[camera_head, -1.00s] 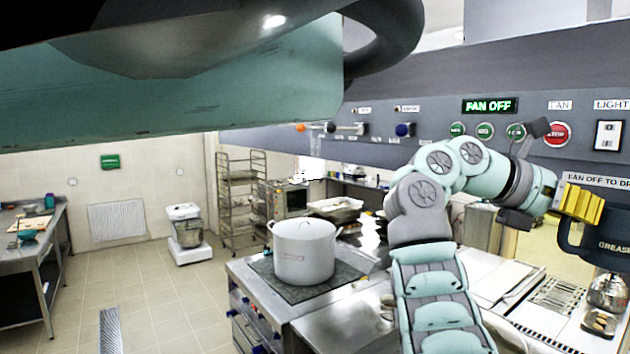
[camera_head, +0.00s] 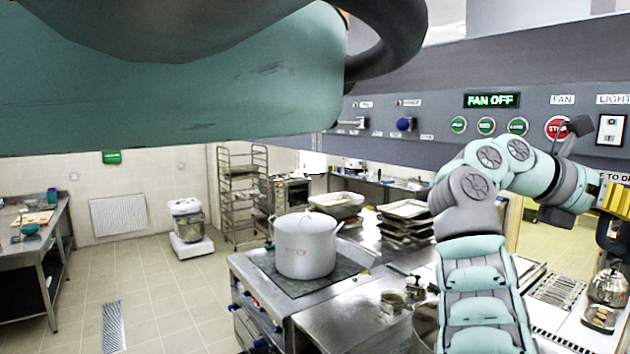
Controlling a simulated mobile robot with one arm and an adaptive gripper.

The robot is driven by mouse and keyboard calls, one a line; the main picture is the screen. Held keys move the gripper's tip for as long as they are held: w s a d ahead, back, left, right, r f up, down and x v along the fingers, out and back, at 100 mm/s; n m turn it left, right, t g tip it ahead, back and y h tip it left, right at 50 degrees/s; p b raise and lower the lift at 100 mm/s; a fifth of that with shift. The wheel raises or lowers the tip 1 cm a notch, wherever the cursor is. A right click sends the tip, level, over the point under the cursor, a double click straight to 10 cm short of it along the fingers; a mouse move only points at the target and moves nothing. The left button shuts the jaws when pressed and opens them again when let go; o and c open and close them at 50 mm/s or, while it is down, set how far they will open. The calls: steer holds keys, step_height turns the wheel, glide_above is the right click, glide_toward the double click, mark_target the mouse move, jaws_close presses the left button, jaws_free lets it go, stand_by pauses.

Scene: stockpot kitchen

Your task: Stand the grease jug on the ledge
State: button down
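My gripper (camera_head: 614,199), with yellow fingers, is at the right edge of the head view, partly cut off. It is shut on the dark grey grease jug (camera_head: 611,236), of which only a strip of the handle side shows below the fingers. The jug hangs in front of the hood, above the counter at the right. Its body and label are out of frame. I cannot make out the ledge for certain in this view.
A large lidded stockpot (camera_head: 305,246) stands on the stove at centre. Stacked trays (camera_head: 407,215) lie behind my arm. A glass-domed vessel (camera_head: 606,290) stands below the jug. The hood panel (camera_head: 450,145) reads FAN OFF.

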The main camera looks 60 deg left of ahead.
steer(key=shift+w+d+f, duration=0.1)
steer(key=shift+w+d, duration=1.75)
steer(key=shift+w, duration=0.25)
steer(key=shift+w+d+f, duration=0.1)
steer(key=shift+w+d, duration=1.7)
steer(key=shift+w, duration=0.25)
steer(key=shift+f, duration=0.45)
steer(key=shift+a+f, duration=0.1)
steer(key=shift+f, duration=0.4)
steer(key=c, duration=1.1)
jaws_free()
steer(key=shift+o, duration=0.2)
steer(key=v, duration=1.2)
steer(key=shift+s+a, duration=0.1)
steer(key=shift+a, duration=0.1)
